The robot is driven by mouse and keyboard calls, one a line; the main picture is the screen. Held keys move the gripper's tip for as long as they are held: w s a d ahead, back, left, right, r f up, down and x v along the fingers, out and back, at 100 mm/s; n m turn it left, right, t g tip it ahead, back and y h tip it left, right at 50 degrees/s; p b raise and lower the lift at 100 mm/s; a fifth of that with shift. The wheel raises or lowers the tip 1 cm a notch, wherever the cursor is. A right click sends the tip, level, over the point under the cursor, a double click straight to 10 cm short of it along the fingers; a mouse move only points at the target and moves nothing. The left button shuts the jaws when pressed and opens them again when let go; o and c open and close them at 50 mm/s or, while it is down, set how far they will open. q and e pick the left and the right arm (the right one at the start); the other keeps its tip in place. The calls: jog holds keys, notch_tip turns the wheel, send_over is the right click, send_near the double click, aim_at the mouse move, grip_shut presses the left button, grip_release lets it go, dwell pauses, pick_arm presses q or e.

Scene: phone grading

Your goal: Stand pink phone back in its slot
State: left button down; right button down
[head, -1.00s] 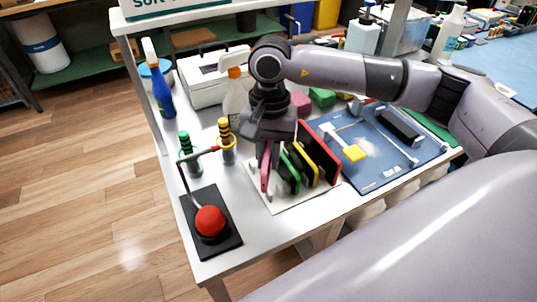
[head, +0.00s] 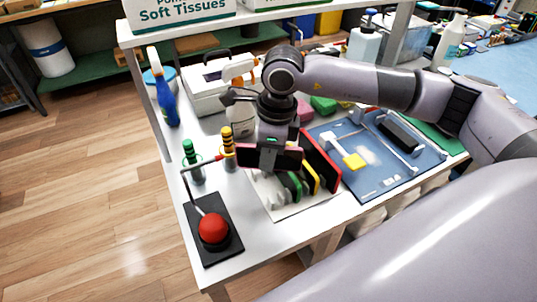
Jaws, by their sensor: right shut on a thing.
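The pink phone (head: 249,157) is in my right gripper (head: 270,160). The gripper is shut on its middle, and the phone lies across the jaws, long side roughly level, above the white rack (head: 292,209). Green (head: 294,187), yellow (head: 311,177) and red (head: 322,162) phones stand tilted in the rack to the right and below. The left part of the rack, under the pink phone, shows no phone; its slot is partly hidden. My left gripper is out of view.
A red button (head: 213,229) on a black base stands at the front left, with green-topped (head: 188,147) and yellow-topped (head: 227,134) tools behind it. A blue tray (head: 372,183) with a yellow block lies to the right. A blue spray bottle (head: 168,102) stands at the back left.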

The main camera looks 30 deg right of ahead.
jog(key=m, duration=0.5)
jog(key=shift+w+r+m+h, duration=0.25)
jog(key=shift+w+m+h, duration=0.05)
jog(key=shift+m, duration=0.1)
jog(key=m, duration=0.4)
jog(key=m+p, duration=0.1)
jog(key=shift+w+d+r+m+t+h, duration=0.15)
jog(key=shift+w+m+t+h, duration=0.15)
jog(key=shift+m, duration=0.1)
jog(key=shift+f+b, duration=1.7)
jog(key=shift+f, duration=1.1)
notch_tip(320, 180, down, 4)
jog(key=b, duration=0.3)
jog(key=shift+b, duration=0.35)
jog(key=c, duration=1)
grip_release()
